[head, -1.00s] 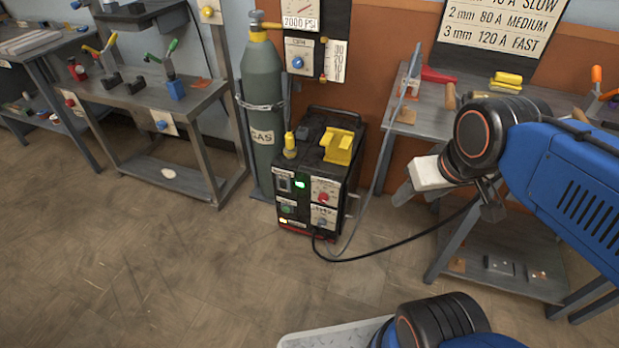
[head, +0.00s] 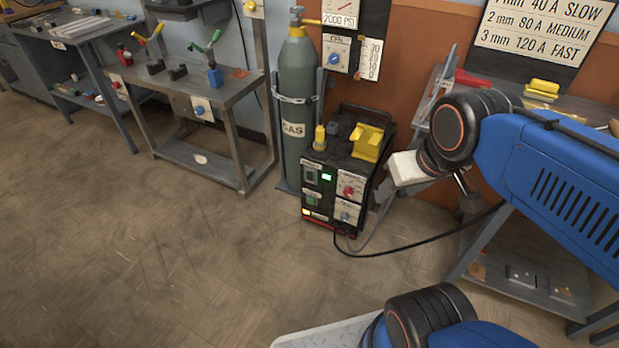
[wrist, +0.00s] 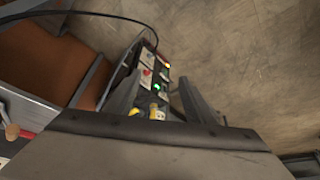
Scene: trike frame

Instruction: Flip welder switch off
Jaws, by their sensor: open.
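The welder (head: 358,202) is a black box on the floor, with a yellow holder on top. Its front panel faces me at an angle. A dark switch (head: 311,176) sits at the panel's upper left, beside a lit green light (head: 327,177). Whether the switch is up or down is too small to tell. My gripper (head: 384,192) is just right of the welder in the head view. In the wrist view, my gripper (wrist: 160,80) is open and empty, and the welder's panel (wrist: 150,72) shows between and beyond the fingers.
A gas cylinder (head: 296,110) stands left of the welder. A workbench (head: 222,98) is further left, and another bench (head: 525,262) is at right behind my arm. A black cable (head: 425,250) runs from the welder to the right. The floor in front is clear.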

